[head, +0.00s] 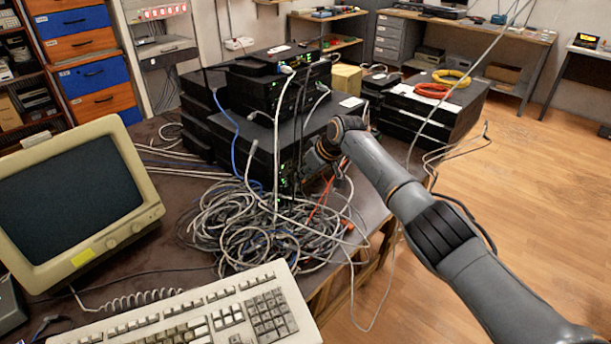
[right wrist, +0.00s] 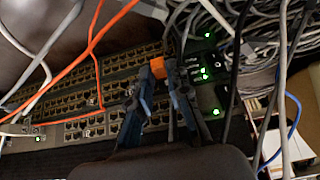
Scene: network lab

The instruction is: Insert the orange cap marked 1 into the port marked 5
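My right gripper (right wrist: 163,72) is shut on a small orange cap (right wrist: 159,78), held between its fingertips in front of the switch's port panel. No number can be read on the cap. The network switch (right wrist: 65,78) shows rows of dark ports and several green lights. I cannot tell which port is marked 5, nor whether the cap touches the panel. In the head view, my right gripper (head: 322,152) reaches the front of the stacked black equipment (head: 262,137), and the cap cannot be made out there. My left gripper is not in view.
Orange and grey cables (right wrist: 95,50) cross the panel near the fingers. A large cable tangle (head: 245,232) lies below my right gripper. A cream monitor (head: 75,205) and a keyboard (head: 195,312) occupy the near table.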

